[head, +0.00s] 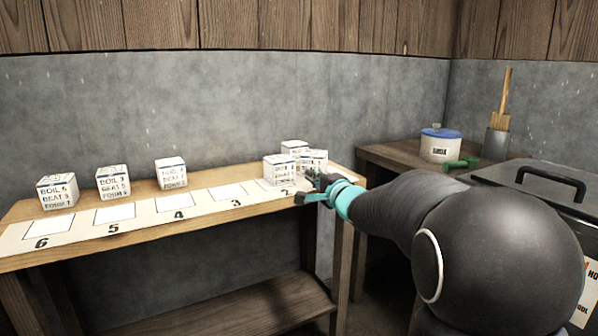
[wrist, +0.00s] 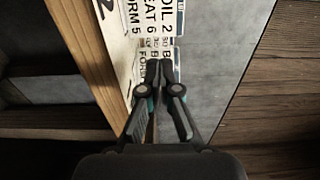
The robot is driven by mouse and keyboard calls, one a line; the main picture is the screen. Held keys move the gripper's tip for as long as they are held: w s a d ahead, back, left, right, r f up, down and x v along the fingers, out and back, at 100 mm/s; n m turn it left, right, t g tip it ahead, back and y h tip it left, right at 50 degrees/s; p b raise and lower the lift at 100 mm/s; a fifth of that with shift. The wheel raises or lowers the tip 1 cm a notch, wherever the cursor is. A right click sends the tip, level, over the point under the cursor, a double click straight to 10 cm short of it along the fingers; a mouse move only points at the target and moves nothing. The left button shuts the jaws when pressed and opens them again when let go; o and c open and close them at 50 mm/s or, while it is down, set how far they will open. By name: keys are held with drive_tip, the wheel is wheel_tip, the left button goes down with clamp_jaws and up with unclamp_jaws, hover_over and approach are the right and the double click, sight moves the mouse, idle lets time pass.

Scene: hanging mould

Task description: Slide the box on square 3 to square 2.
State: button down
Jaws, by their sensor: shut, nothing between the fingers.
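The white strip (head: 140,225) runs along the table with numbered squares. Square 3 (head: 229,191) is bare. A white printed box (head: 279,171) stands at square 2, covering much of it. Two more white boxes (head: 294,147) (head: 315,159) stand close behind and to its right, the nearer one partly hidden by my gripper. My gripper (head: 312,184) is shut and empty, low at the right end of the strip beside these boxes. In the wrist view, the shut fingertips (wrist: 160,66) are close to printed boxes (wrist: 155,22); whether they touch cannot be told.
Other white boxes stand behind squares 6 (head: 57,191), 5 (head: 113,180) and 4 (head: 171,173). The grey wall (head: 200,100) is close behind the table (head: 130,245). A side table at right bears a blue-lidded pot (head: 440,148) and a green object (head: 462,163).

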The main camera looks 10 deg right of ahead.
sight(279, 170)
drive_tip(key=x, duration=0.9)
drive_tip(key=shift+w+a, duration=0.1)
drive_tip(key=shift+w, duration=0.3)
drive_tip(key=shift+s, duration=0.15)
